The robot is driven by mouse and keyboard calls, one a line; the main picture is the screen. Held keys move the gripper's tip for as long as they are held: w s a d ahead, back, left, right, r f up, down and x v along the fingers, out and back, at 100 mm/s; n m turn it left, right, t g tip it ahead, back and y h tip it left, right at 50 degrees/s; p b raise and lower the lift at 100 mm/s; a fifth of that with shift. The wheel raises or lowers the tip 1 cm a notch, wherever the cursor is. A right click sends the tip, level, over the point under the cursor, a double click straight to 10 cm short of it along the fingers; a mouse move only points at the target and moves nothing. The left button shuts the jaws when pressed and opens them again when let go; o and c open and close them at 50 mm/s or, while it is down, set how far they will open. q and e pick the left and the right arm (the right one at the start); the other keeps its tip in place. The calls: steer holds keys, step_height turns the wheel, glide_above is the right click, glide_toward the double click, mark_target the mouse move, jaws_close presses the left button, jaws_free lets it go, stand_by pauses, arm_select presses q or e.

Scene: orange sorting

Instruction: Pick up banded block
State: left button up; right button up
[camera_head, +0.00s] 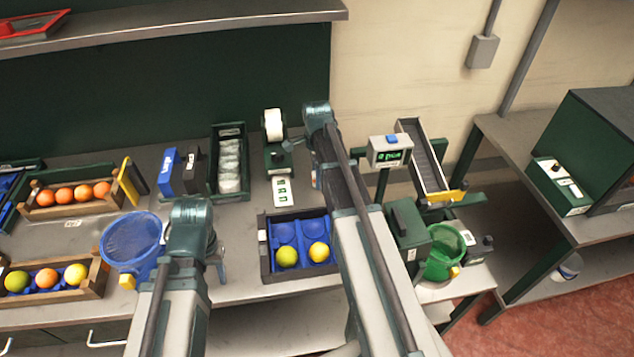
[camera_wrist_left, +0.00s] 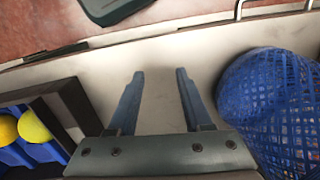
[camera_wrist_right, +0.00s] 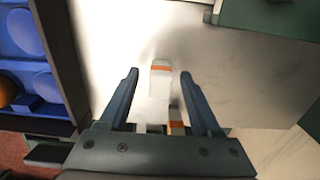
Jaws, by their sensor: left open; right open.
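A white block with an orange band (camera_wrist_right: 160,76) stands out on the pale table in the right wrist view, between and a little beyond the fingertips of my right gripper (camera_wrist_right: 158,74). The fingers are open and do not visibly touch it. A second orange-banded white piece (camera_wrist_right: 176,122) shows nearer the gripper base, partly hidden by it. In the head view my right arm covers this area, so I cannot clearly see the block there. My left gripper (camera_wrist_left: 158,75) is open and empty above bare table, between the blue mesh basket (camera_wrist_left: 275,105) and a dark-edged tray (camera_wrist_left: 68,105).
The dark tray (camera_head: 264,262) with blue cups and two yellowish fruits stands left of my right arm. A green basket (camera_head: 444,252) and a green box (camera_head: 405,228) stand to its right. Wooden crates (camera_head: 95,275) of fruit lie at the left.

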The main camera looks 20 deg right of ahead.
jaws_close()
arm_select(q)
steer(key=shift+r, duration=0.1)
arm_select(e)
steer(key=shift+r, duration=0.15)
arm_select(q)
step_height(320, 180, up, 10)
steer(key=p, duration=1)
arm_select(e)
step_height(320, 180, up, 10)
steer(key=shift+f, duration=0.1)
